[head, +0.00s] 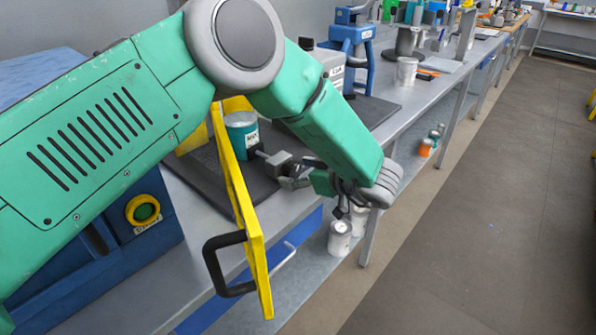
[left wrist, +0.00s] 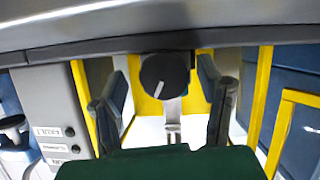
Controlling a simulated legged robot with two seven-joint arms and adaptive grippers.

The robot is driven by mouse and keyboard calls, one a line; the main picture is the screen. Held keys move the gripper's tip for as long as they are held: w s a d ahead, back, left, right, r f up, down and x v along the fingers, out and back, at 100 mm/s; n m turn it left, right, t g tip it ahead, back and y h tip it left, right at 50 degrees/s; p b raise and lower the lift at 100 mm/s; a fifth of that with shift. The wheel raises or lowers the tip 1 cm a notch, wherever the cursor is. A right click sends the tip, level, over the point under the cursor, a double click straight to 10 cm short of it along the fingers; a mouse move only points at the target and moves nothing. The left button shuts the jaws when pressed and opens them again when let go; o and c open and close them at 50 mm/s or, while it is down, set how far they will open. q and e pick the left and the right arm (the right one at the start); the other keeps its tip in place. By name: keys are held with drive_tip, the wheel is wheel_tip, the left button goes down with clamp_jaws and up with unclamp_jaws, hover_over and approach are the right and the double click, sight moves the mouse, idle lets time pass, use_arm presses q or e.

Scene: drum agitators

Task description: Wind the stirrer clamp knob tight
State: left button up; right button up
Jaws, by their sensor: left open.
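The clamp knob (left wrist: 165,76) is a dark round knob with a pale mark, in the middle of the left wrist view. A grey metal piece (left wrist: 172,120) shows just below it. My left gripper (left wrist: 163,98) is open, with one finger on each side of the knob and a visible gap to both. In the head view my left gripper (head: 289,172) reaches in from the right at the stirrer, beside a teal can (head: 241,134). The knob cannot be clearly told from the fingers there. My right gripper is not in view.
A yellow guard frame (head: 240,205) with a black handle (head: 211,268) stands in front, close to my left arm. A blue cabinet (head: 125,245) with a yellow-ringed green button (head: 144,210) is at the left. White cans (head: 340,238) stand below the bench. The floor at right is clear.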

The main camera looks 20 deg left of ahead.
use_arm(q)
drive_tip(key=shift+a, duration=0.25)
drive_tip(key=c, duration=0.9)
drive_tip(key=shift+a, duration=0.3)
drive_tip(key=shift+c, duration=1.3)
drive_tip(key=shift+d+r, duration=0.1)
drive_tip(key=shift+d, duration=0.05)
drive_tip(key=shift+r+m+g+p, duration=0.15)
drive_tip(key=shift+m+g+p, duration=0.4)
drive_tip(key=shift+p, duration=0.4)
drive_tip(key=shift+w+m+g+y, duration=0.15)
drive_tip(key=shift+m+g+y, duration=0.3)
drive_tip(key=shift+m, duration=0.4)
